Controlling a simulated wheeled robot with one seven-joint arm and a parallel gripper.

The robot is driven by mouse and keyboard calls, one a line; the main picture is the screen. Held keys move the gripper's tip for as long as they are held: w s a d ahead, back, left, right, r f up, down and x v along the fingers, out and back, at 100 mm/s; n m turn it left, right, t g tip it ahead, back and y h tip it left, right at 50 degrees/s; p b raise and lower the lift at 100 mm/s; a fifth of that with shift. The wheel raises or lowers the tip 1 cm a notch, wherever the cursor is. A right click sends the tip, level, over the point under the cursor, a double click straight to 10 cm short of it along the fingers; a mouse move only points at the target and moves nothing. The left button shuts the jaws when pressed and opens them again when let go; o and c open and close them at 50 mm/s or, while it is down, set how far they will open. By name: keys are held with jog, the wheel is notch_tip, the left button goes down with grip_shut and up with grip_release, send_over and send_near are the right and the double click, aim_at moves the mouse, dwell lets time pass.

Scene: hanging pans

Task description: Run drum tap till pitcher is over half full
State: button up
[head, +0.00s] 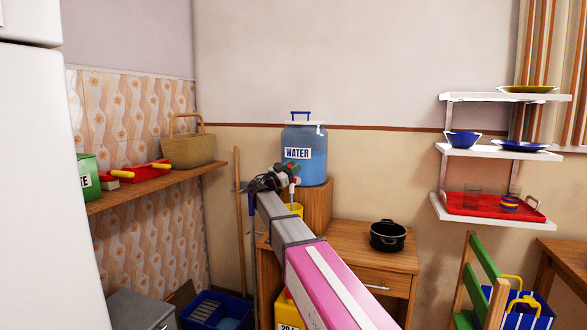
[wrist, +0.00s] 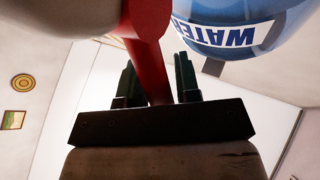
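The drum (head: 313,165) is blue with a white lid and a WATER label, on a wooden block. It also shows in the wrist view (wrist: 285,15). Its tap (head: 292,187) has a white spout and a red lever (wrist: 148,20). A yellow vessel (head: 297,209), seemingly the pitcher, stands below the tap, mostly hidden by my arm; its water level cannot be seen. My gripper (head: 287,170) is at the tap. In the wrist view its dark fingers (wrist: 157,75) stand apart on either side of the red lever, with a gap showing at the right finger.
A black pot (head: 388,236) sits on the wooden desk (head: 350,243) right of the block. A wall rack (head: 485,152) with dishes and a green chair (head: 485,262) are at right. A shelf (head: 150,186) with a basket (head: 188,150) is at left. A broom handle (head: 240,220) leans behind my arm.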

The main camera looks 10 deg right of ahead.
jog(key=v, duration=1)
jog(key=shift+s+a, duration=0.2)
jog(key=shift+a, duration=0.05)
jog(key=shift+f, duration=0.15)
grip_shut()
jog(key=s+a+f+n+t+y, duration=0.1)
jog(key=s+f+n+t+y, duration=0.25)
jog(key=n, duration=0.85)
jog(key=s+a+f+n+t+y, duration=0.15)
jog(key=s+n+t, duration=0.3)
jog(key=n, duration=0.85)
jog(key=f+x, duration=0.1)
jog(key=x, duration=1.3)
jog(key=shift+w+d+y, duration=0.2)
jog(key=shift+w+y, duration=0.2)
